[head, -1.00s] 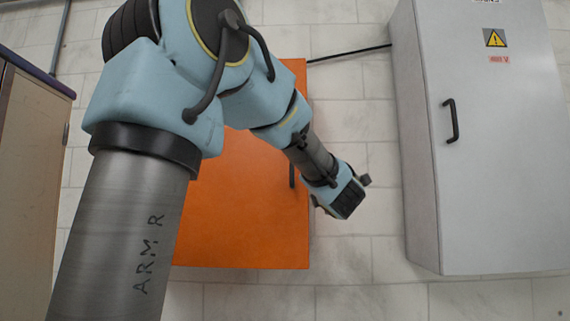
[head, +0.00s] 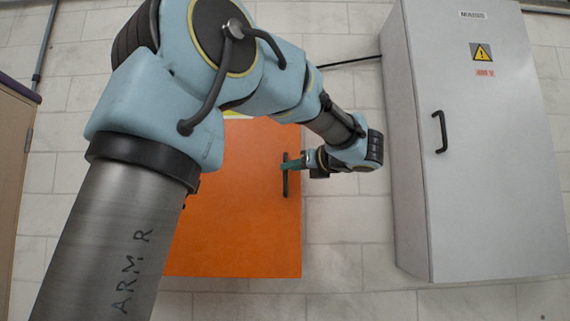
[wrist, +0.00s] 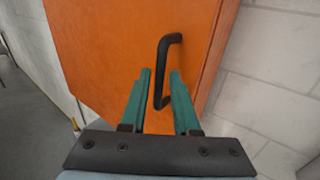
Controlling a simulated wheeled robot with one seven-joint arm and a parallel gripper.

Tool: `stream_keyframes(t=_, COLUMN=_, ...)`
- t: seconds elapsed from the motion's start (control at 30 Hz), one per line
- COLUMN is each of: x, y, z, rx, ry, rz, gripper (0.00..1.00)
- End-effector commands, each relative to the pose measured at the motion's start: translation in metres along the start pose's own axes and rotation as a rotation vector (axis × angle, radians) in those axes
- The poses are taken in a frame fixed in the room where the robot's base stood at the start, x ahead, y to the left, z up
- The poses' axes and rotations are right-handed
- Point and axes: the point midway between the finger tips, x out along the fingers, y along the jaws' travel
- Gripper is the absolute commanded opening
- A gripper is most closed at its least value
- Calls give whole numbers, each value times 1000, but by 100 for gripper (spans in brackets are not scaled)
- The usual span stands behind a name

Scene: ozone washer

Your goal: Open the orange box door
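The orange box (head: 235,215) is on the white wall, and its door looks shut in the head view. Its black vertical bar handle (head: 285,182) is near the door's right edge. My gripper (head: 288,165) reaches the handle from the right. In the wrist view, the orange door (wrist: 110,40) fills the middle, with the black handle (wrist: 166,60) in front of my gripper (wrist: 160,74). The two green fingers are apart, and the handle bar lies in the gap between them. I cannot tell whether either finger touches it. My arm hides the box's upper left part.
A grey cabinet (head: 480,190) with a black handle and a yellow warning sign stands to the right. A strip of bare tiled wall (head: 345,230) separates it from the box. A brown cabinet (head: 12,150) is at the left edge. A black cable runs along the wall.

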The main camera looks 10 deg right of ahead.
Motion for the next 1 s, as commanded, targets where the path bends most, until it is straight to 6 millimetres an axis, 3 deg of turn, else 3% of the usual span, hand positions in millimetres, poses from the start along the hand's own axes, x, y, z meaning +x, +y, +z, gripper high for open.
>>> stream_keyframes(t=0.23, x=32, y=0, z=1, rx=2, ry=0, rz=1, gripper=30)
stream_keyframes(t=0.6, x=38, y=0, z=-1, rx=1, ry=0, rz=-1, gripper=30)
stream_keyframes(t=0.9, x=38, y=0, z=-1, rx=2, ry=0, rz=-1, gripper=0)
stream_keyframes(t=1.0, x=38, y=0, z=0, rx=2, ry=0, rz=-1, gripper=0)
